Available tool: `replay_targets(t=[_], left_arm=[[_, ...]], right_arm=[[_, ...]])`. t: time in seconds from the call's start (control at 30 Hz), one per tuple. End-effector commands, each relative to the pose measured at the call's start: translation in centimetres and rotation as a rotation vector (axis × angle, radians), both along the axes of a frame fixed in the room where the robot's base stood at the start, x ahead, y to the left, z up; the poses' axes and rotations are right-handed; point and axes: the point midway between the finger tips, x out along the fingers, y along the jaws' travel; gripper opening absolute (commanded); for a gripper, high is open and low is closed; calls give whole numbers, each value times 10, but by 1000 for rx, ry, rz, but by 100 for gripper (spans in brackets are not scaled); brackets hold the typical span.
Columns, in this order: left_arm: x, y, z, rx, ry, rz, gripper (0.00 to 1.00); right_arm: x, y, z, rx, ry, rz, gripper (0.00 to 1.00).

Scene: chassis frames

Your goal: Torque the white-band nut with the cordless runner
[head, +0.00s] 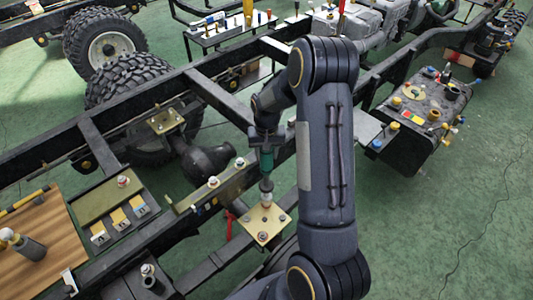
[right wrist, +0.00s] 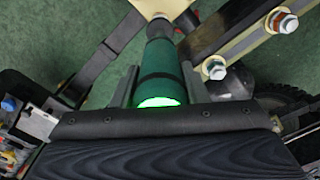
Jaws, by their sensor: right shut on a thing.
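My right gripper (head: 265,142) is shut on the green cordless runner (head: 266,161), which it holds upright, nose down, over a brass plate (head: 258,228). The plate carries several nuts. The runner's nose is at the plate's far corner, over a pale fitting (head: 266,198); I cannot tell whether they touch. In the right wrist view the runner (right wrist: 160,65) sits between the fingers, with a bright green light ring on it. My left gripper is not in view.
A rail with two nuts (head: 213,181) lies just left of the plate. Dark chassis beams (head: 215,97) cross the scene. A tray with numbered tags (head: 120,219) and a wooden board (head: 40,250) are at left. A dark tank (head: 425,110) with coloured caps is at right.

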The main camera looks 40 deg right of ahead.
Motion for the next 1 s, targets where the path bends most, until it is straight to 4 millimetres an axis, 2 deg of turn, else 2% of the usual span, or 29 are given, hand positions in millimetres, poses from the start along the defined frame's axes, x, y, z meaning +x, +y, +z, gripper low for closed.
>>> replay_targets(t=[0.37, 0.8, 1.0], left_arm=[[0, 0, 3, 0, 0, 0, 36], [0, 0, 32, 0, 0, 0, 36], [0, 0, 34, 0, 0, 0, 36]], right_arm=[[1, 0, 5, -1, -3, 0, 0], [1, 0, 48, -2, -5, 1, 0], [1, 0, 53, 0, -2, 1, 0]])
